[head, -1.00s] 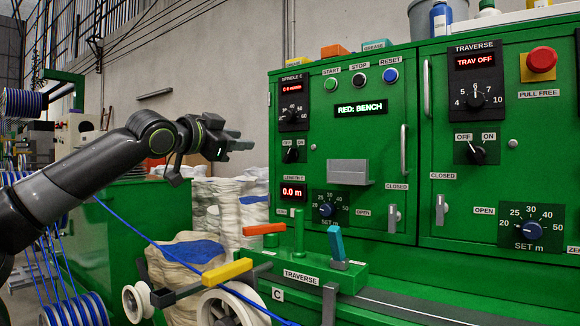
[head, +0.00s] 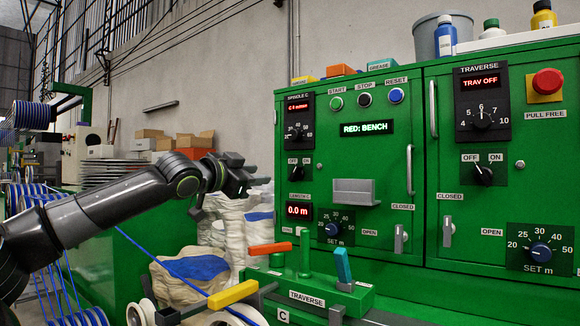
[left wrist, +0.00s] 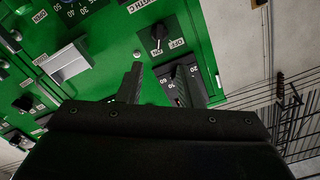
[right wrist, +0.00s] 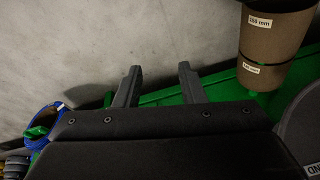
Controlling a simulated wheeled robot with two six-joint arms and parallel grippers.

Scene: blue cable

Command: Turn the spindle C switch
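The spindle C switch (head: 299,173) is a small black knob with OFF and ON above it. It sits on the green cabinet under the spindle C display and dial (head: 299,118). In the left wrist view the switch (left wrist: 158,33) appears inverted, beyond the fingertips; I cannot tell its setting for sure. My left gripper (head: 264,184) is left of the switch in the head view, apart from it. In the left wrist view the left gripper (left wrist: 157,78) is open and empty, with the dial panel behind one finger. My right gripper (right wrist: 158,78) is open and empty, away from the panel.
A grey tray-like bracket (head: 354,192) sticks out right of the switch. Below are the length display (head: 298,211) and the traverse unit with an orange lever (head: 270,249) and a blue lever (head: 343,265). A blue cable (head: 130,239) runs below my left arm.

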